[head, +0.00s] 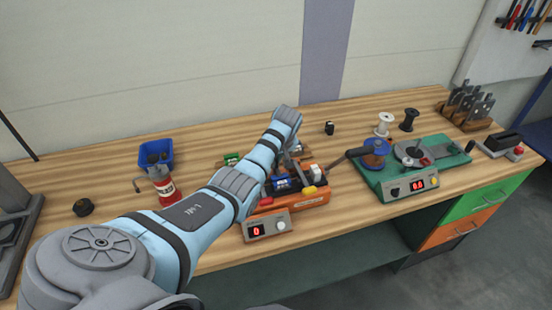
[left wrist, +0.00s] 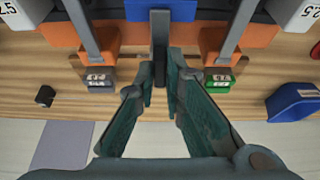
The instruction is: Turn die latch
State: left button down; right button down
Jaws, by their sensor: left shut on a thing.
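The orange machine (head: 312,198) stands near the middle of the bench, partly hidden behind my left arm. In the left wrist view, a grey upright bar (left wrist: 160,45), which looks like the latch lever, stands at its middle. My left gripper (left wrist: 160,82) has its two teal-padded fingers on either side of the bar's end, shut on it. In the head view the left gripper (head: 288,152) is largely hidden behind its own wrist. A green-labelled block (left wrist: 217,82) and a dark grey-labelled block (left wrist: 101,81) sit on either side, apart from the fingers. The right gripper is not in view.
A control box (head: 268,227) showing 0 sits at the machine's front. To the right is a green winding unit (head: 420,170). A blue bin (head: 156,153) and a red canister (head: 166,190) stand left. Two spools (head: 385,124) and a tool rack (head: 468,105) are behind right.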

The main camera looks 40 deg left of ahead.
aim_at(280, 175)
pick_arm(q)
jog(key=shift+w+a+r, duration=0.1)
jog(key=shift+r, duration=0.05)
jog(key=c, duration=1.7)
grip_release()
jog(key=shift+a+f, duration=0.1)
jog(key=shift+f, duration=0.1)
jog(key=v, duration=1.2)
jog(key=shift+w, duration=0.1)
jog(key=shift+a, duration=0.1)
